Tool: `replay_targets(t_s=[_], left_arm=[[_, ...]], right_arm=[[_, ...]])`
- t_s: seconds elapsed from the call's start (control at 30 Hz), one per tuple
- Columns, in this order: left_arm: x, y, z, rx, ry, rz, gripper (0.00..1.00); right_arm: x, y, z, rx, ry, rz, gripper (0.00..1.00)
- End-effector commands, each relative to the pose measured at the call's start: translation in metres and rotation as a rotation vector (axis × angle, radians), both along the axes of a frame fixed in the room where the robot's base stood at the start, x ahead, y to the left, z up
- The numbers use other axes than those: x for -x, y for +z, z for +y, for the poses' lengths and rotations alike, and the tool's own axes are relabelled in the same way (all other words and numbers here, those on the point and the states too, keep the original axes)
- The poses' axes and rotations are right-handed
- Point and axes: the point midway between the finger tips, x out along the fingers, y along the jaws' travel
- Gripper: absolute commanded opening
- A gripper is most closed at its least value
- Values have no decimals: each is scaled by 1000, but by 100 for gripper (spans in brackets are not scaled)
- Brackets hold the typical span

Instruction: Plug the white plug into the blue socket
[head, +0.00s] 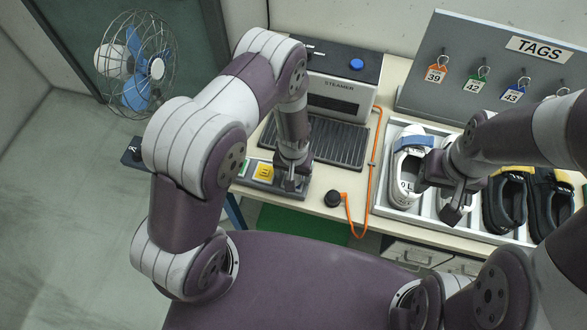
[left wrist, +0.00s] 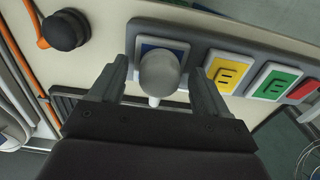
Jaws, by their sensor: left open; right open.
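The white plug (left wrist: 160,72) is over the blue socket (left wrist: 147,44) in the left wrist view and covers most of it. How deep it sits cannot be told. My left gripper (left wrist: 158,82) is open, with one finger on each side of the plug and visible gaps. In the head view my left gripper (head: 291,180) points down at the right end of the socket strip and hides the blue socket and the plug. My right gripper (head: 440,200) is open and empty above the shoe tray.
Yellow (left wrist: 228,72), green (left wrist: 273,80) and red (left wrist: 303,88) sockets continue the strip. A black plug (head: 332,198) with an orange cord lies beside it. The steamer (head: 340,84) stands behind. The shoe tray (head: 377,202) is to the right.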

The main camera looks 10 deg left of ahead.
Motion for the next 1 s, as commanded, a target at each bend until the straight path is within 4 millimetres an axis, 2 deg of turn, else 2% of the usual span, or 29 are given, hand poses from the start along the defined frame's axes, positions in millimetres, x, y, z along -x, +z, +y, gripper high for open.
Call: replay_targets(t_s=[0.17,0.4,0.5,0.6,0.77,0.83,0.87,1.0], left_arm=[[-2,24,-1,1,0,-6,76],[-2,87,-1,2,0,-8,76],[-2,107,0,1,0,-6,76],[-1,119,0,1,0,-2,76],[0,126,0,0,-8,-1,76],[15,123,4,-6,-51,31,76],[24,127,6,-7,-71,41,76],[62,156,35,0,-96,19,76]], right_arm=[[0,-8,0,0,0,0,43],[0,-22,0,0,0,0,43],[0,-25,0,0,0,0,43],[0,-26,0,0,0,0,43],[0,-26,0,0,0,0,43],[0,-26,0,0,0,0,43],[0,-26,0,0,0,0,43],[0,-49,0,0,0,0,43]])
